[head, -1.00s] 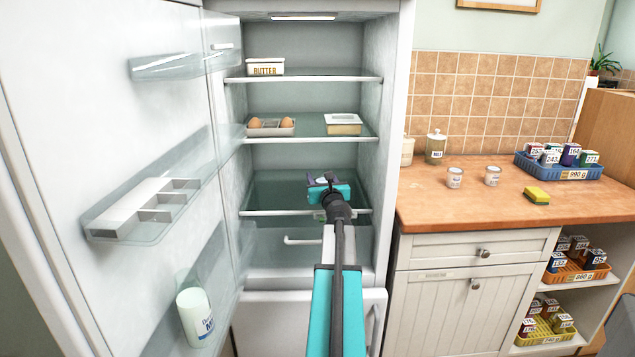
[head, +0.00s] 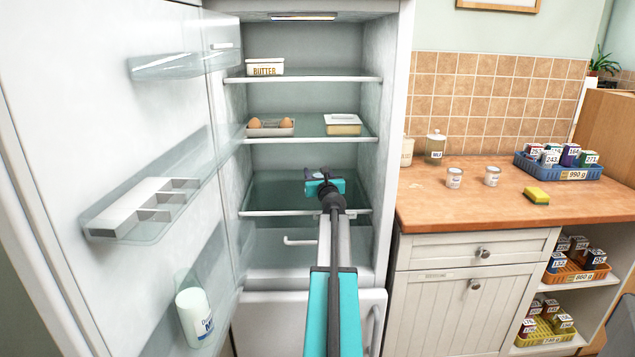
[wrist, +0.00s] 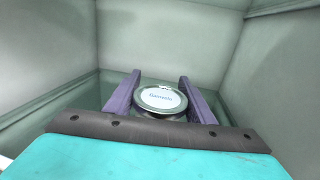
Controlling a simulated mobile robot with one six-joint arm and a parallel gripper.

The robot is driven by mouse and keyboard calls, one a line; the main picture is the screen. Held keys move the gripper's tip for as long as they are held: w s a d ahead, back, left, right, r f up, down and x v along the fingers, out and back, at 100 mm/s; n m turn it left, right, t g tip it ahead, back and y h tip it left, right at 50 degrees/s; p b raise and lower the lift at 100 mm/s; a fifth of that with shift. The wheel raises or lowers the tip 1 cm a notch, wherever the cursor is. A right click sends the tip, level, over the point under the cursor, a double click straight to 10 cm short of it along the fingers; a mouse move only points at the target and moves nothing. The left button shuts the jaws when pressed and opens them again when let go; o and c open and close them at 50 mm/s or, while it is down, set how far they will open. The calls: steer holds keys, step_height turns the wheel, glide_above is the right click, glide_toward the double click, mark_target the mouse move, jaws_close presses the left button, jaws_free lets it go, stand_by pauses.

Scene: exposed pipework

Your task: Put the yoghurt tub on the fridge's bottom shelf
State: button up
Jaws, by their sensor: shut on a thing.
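The yoghurt tub (wrist: 160,99) shows in the wrist view as a round lid with a silver rim and a white label, between the two purple fingers of my gripper (wrist: 160,98). My gripper is shut on it. In the head view my gripper (head: 324,178) is inside the open fridge, over the glass bottom shelf (head: 272,199); the tub is mostly hidden behind it there. I cannot tell whether the tub touches the shelf.
The middle shelf (head: 300,140) above holds an egg tray (head: 270,128) and a lidded box (head: 342,125). A butter box (head: 265,67) stands on the top shelf. The open door (head: 110,120) is at left, the fridge side wall at right. The left of the bottom shelf looks clear.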

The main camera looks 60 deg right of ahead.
steer(key=shift+w+d, duration=0.35)
steer(key=shift+d, duration=0.05)
steer(key=shift+a+f+b, duration=0.1)
steer(key=shift+f+b, duration=0.75)
steer(key=shift+f, duration=0.95)
steer(key=shift+f, duration=0.15)
steer(key=o, duration=1.2)
steer(key=shift+s+a+r, duration=0.1)
steer(key=shift+s+r, duration=0.05)
steer(key=shift+r, duration=0.05)
steer(key=shift+v, duration=5.9)
steer(key=shift+r, duration=0.1)
